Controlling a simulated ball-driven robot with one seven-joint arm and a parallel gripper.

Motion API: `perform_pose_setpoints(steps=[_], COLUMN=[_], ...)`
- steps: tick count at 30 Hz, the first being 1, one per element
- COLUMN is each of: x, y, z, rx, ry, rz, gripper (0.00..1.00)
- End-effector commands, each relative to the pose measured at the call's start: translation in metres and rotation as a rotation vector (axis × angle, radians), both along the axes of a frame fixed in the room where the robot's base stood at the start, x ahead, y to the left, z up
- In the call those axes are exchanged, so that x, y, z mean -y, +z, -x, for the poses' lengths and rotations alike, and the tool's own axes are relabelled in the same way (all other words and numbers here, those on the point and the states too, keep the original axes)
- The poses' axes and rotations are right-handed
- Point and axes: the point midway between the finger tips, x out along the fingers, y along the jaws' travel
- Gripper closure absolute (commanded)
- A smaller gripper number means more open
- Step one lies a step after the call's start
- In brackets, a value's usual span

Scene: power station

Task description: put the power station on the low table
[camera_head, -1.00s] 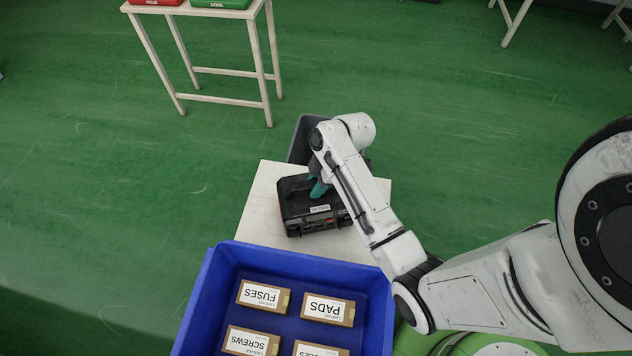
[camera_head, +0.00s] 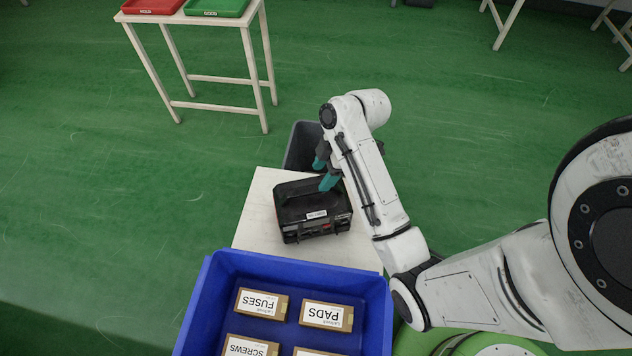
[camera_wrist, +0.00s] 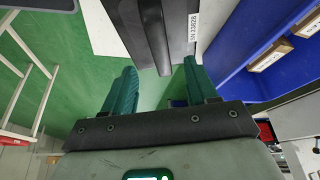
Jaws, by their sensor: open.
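The black power station (camera_head: 312,210) stands on the white low table (camera_head: 256,222), a carry handle along its top. In the wrist view the power station (camera_wrist: 172,12) fills the upper middle, with a white serial label at its side. My gripper (camera_head: 325,174) is open just above and behind its far edge in the head view. The fingers look clear of the handle.
A blue bin (camera_head: 205,307) with several labelled boxes stands at the near edge of the low table. A dark grey bin (camera_head: 300,148) stands behind the table. A taller table (camera_head: 246,50) with red and green trays is at the back left. Green floor is free around.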

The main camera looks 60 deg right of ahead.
Motion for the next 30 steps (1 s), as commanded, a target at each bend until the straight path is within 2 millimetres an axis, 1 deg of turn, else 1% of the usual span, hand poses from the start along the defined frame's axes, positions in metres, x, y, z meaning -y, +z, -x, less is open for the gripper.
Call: perform_pose_setpoints(steps=[1, 3, 6, 9, 11, 14, 17, 18, 21, 24, 25, 27, 30], x=[0.003, 0.005, 0.008, 0.009, 0.004, -0.018, -0.054, -0.069, -0.101, -0.120, -0.124, -0.130, -0.133], y=[0.010, 0.020, 0.030, 0.036, 0.035, 0.027, 0.013, 0.007, -0.003, -0.008, -0.009, -0.009, -0.008], z=[0.002, 0.005, 0.008, 0.010, 0.011, 0.015, 0.025, 0.032, 0.054, 0.078, 0.084, 0.097, 0.110], rx=[0.003, 0.003, 0.002, 0.000, -0.009, -0.051, -0.125, -0.157, -0.229, -0.274, -0.281, -0.291, -0.292], ry=[0.001, 0.001, 0.001, 0.000, -0.009, -0.065, -0.175, -0.232, -0.381, -0.521, -0.560, -0.638, -0.718], rz=[0.002, 0.002, 0.001, 0.000, -0.004, -0.014, -0.021, -0.018, 0.006, 0.043, 0.054, 0.079, 0.105], gripper=[0.42, 0.42, 0.42, 0.42, 0.42, 0.42, 0.42, 0.42, 0.42, 0.42, 0.42, 0.42, 0.42])
